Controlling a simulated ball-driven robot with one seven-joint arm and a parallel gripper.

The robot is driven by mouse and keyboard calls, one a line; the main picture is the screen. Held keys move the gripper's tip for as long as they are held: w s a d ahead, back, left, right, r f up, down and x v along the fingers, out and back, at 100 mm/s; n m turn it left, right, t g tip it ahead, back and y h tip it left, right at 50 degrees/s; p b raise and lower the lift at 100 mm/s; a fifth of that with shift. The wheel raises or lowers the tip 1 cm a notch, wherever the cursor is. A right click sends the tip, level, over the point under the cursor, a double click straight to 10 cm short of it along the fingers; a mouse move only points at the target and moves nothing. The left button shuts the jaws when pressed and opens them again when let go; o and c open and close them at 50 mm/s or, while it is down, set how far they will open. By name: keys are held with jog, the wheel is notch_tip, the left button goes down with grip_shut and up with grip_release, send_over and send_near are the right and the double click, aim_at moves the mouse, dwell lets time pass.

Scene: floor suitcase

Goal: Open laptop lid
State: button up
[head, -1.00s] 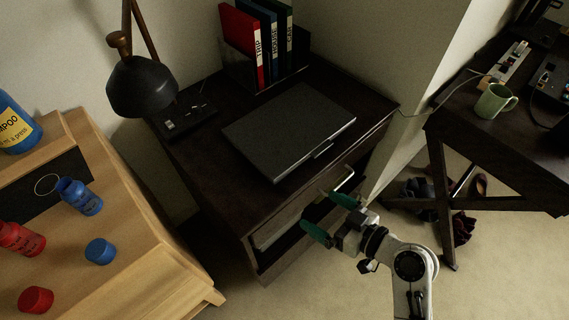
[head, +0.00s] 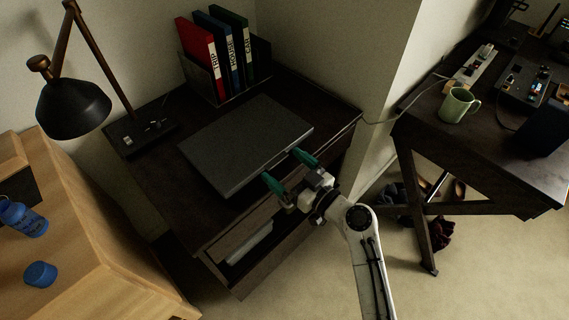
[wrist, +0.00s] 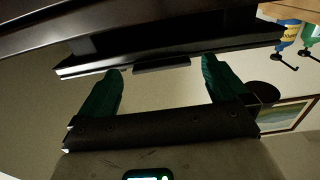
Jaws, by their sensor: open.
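The closed grey laptop (head: 245,143) lies flat on the dark wooden desk. My gripper (head: 283,167), with green fingers, is at the laptop's front edge, open, with the fingertips spread along that edge. In the wrist view, my gripper (wrist: 160,78) shows its two green fingers apart, with the dark laptop edge (wrist: 200,52) and a small protruding tab (wrist: 162,64) between and beyond them. I cannot tell whether the fingertips touch the laptop.
The dark desk (head: 130,183) has an open compartment below its top. A black lamp (head: 72,108) stands at left and a file holder (head: 228,88) with binders behind. A green mug (head: 456,105) stands on another table at right. A wooden cabinet (head: 75,250) is at front left.

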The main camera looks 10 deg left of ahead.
jog(key=shift+w+a, duration=0.25)
jog(key=shift+a, duration=0.15)
jog(key=c, duration=1.5)
jog(key=shift+r, duration=0.1)
